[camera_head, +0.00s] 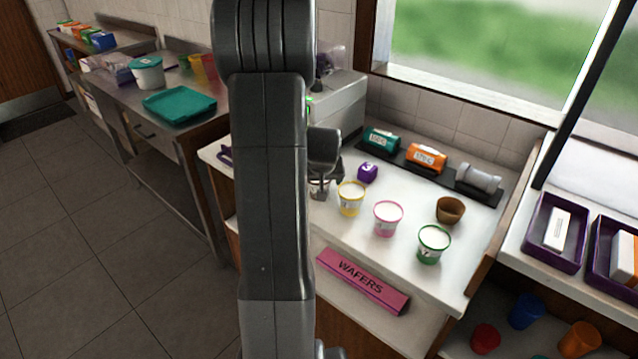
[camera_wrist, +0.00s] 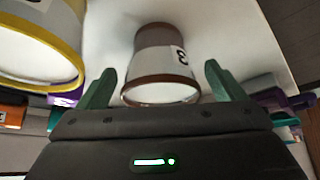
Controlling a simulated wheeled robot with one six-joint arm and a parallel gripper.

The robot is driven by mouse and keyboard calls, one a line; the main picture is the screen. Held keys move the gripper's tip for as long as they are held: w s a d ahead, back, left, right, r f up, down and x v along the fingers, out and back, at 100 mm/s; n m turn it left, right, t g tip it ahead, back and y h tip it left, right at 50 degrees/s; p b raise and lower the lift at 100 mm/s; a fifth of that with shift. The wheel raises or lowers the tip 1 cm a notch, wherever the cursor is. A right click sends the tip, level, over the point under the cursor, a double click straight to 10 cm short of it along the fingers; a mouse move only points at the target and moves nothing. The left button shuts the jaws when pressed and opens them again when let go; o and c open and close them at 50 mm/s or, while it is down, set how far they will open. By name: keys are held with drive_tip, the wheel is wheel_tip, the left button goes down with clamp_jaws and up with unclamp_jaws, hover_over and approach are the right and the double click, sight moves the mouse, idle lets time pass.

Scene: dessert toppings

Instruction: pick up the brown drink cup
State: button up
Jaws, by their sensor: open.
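The brown drink cup (camera_wrist: 160,62) shows in the wrist view as a pale cup with a brown rim, a brown band and a white label. It lies between the two green fingers of my gripper (camera_wrist: 163,84), with a visible gap on each side. The fingers are open and I cannot see them touching the cup. In the head view my gripper (camera_head: 322,188) is beside the yellow cup (camera_head: 350,198), and my arm and gripper hide most or all of the brown drink cup there. The yellow cup's rim (camera_wrist: 40,62) is close by at left in the wrist view.
A black rack (camera_head: 488,195) holds rolls behind.

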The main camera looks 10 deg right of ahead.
drive_tip(key=shift+w+f, duration=0.1)
drive_tip(key=shift+f, duration=0.05)
drive_tip(key=c, duration=1.1)
